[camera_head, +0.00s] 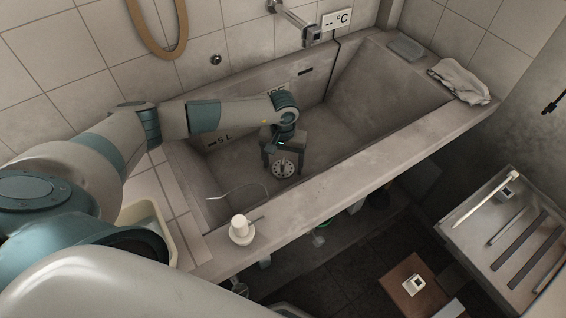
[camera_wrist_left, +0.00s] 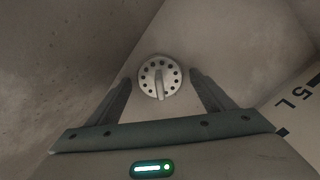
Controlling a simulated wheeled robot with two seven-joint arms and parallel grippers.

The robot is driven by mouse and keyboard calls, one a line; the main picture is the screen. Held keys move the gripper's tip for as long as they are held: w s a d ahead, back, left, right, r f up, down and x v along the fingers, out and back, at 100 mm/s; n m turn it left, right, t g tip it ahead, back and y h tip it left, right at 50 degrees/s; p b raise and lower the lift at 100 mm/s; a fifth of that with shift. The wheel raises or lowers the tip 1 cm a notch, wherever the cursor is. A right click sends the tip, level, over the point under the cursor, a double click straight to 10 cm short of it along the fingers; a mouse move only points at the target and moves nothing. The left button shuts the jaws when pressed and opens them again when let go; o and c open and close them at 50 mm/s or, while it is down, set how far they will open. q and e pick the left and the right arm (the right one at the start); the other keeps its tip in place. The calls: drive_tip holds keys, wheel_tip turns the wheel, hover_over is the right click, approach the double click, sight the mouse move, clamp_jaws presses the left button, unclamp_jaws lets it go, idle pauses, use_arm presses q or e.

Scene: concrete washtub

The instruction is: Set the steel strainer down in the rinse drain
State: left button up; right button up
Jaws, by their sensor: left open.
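The steel strainer (camera_head: 283,170) is a round pale disc with a ring of holes and a raised grip bar across its middle. It lies flat at the bottom of the concrete washtub (camera_head: 345,135), and it also shows in the left wrist view (camera_wrist_left: 159,88). My left gripper (camera_head: 284,160) reaches down into the tub with its fingers open, one on each side of the strainer and apart from it. No drain opening shows; I cannot tell whether the strainer covers it. My right gripper is not in view.
A tap (camera_head: 311,35) juts from the tiled wall above the tub. A white bottle (camera_head: 241,230) stands on the front rim. A folded cloth (camera_head: 460,80) and a grey dish (camera_head: 406,47) lie on the right ledge. A slatted bench (camera_head: 480,228) stands at lower right.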

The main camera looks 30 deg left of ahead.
sight(283, 161)
use_arm(q)
drive_tip(key=shift+r+p, duration=0.6)
drive_tip(key=shift+p, duration=0.05)
wheel_tip(283, 161, up, 12)
drive_tip(key=b, duration=0.1)
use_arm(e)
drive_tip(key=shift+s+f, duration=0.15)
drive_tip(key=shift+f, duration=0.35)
use_arm(q)
drive_tip(key=shift+f, duration=0.1)
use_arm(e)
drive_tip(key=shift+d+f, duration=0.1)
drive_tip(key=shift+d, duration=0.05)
